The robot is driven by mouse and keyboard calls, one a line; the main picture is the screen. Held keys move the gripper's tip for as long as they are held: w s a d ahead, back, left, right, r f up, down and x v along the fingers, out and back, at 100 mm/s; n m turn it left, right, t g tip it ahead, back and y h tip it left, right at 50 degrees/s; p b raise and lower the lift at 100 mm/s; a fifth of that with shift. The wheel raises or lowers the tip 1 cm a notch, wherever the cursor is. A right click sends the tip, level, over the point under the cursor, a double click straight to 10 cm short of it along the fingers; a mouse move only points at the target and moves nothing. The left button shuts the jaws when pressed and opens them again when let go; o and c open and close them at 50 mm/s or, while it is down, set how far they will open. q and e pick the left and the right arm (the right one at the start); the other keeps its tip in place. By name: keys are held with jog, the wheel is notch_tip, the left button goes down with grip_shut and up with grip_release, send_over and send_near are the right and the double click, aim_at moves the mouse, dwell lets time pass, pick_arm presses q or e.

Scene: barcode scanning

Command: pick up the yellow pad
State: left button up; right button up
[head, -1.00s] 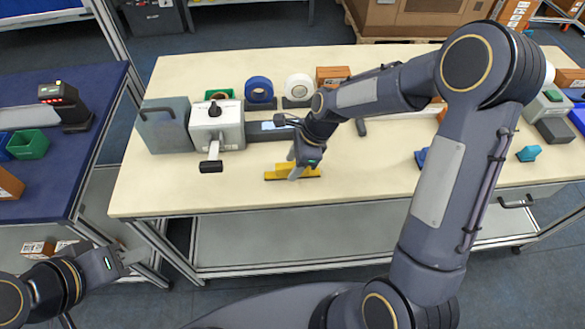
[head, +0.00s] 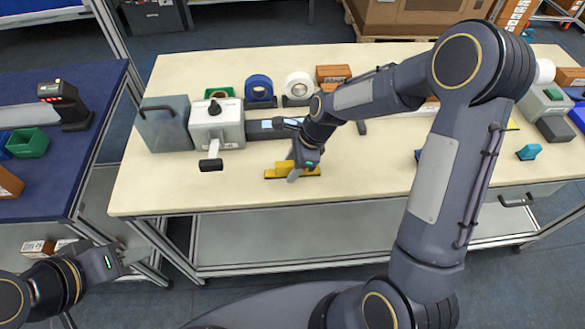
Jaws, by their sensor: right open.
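The yellow pad (head: 279,172) lies flat on the cream bench top near its front edge, left of the bench's middle. My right gripper (head: 297,174) is over the pad with its fingers pointing down and forward, hiding the pad's middle. The gripper is open. One finger shows against the pad's front edge; whether it touches the pad I cannot tell. My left gripper (head: 138,258) is at the lower left, in front of the bench and away from the pad. Its jaw state is too small to make out.
Behind the pad stand a white machine with a lever (head: 216,125), a blue tape roll (head: 258,88), a white tape roll (head: 298,86) and a brown box (head: 332,75). A blue table (head: 60,188) with a scanner (head: 65,105) is at left.

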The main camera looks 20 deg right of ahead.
aim_at(287, 163)
grip_shut()
dwell(0.3)
jog(key=shift+r, duration=0.55)
notch_tip(287, 163, up, 3)
jog(key=shift+f, duration=0.1)
jog(key=s+a+r+b, duration=0.1)
jog(key=s+a+r, duration=0.2)
jog(key=s+r, duration=0.6)
jog(key=s, duration=0.4)
jog(key=shift+s+a+r, duration=0.3)
jog(key=shift+a, duration=0.1)
